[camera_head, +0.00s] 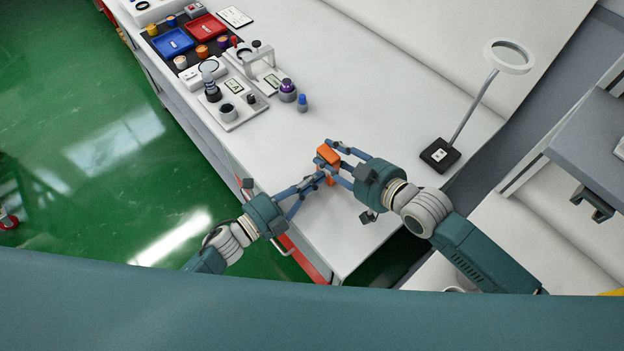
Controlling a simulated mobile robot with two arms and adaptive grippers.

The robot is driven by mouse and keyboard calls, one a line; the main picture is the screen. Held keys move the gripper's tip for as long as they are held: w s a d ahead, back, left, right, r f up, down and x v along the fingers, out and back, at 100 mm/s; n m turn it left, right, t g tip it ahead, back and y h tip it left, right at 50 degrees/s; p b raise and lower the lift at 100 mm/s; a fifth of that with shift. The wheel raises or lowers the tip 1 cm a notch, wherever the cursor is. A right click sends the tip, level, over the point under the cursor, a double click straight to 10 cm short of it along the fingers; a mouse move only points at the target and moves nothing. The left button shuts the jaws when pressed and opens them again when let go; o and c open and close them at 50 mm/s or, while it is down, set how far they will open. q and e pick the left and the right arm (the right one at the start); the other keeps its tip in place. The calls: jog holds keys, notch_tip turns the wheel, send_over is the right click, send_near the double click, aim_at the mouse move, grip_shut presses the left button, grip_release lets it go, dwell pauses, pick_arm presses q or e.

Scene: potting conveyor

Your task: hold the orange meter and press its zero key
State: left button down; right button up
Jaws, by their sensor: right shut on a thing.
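The orange meter (328,155) is a small block above the near part of the white bench. My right gripper (335,161), coming in from the right, is shut on the orange meter, with its fingers on either side of it. My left gripper (320,178), coming in from the lower left, has its fingers drawn together, with the tips close to the meter's lower side. I cannot tell whether the tips touch the meter. The zero key is not discernible at this size, and the fingers hide part of the meter.
On the white bench (400,80), a magnifier lamp (440,153) stands to the right. A grey fixture plate (236,117), a purple-topped jar (287,91) and a blue-capped bottle (302,103) stand up-left. Red (203,28) and blue (172,43) trays lie farther back. The bench middle is clear.

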pick_arm(q)
jog(key=shift+r, duration=0.1)
pick_arm(e)
jog(key=shift+s+a+f, duration=0.15)
jog(key=shift+s+a, duration=0.2)
jog(key=shift+s, duration=0.05)
pick_arm(q)
jog(key=v, duration=1.4)
pick_arm(e)
jog(key=shift+w+d, duration=0.15)
jog(key=shift+w, duration=0.05)
jog(key=o, duration=1.4)
jog(key=shift+c, duration=0.2)
jog(key=shift+d, duration=0.1)
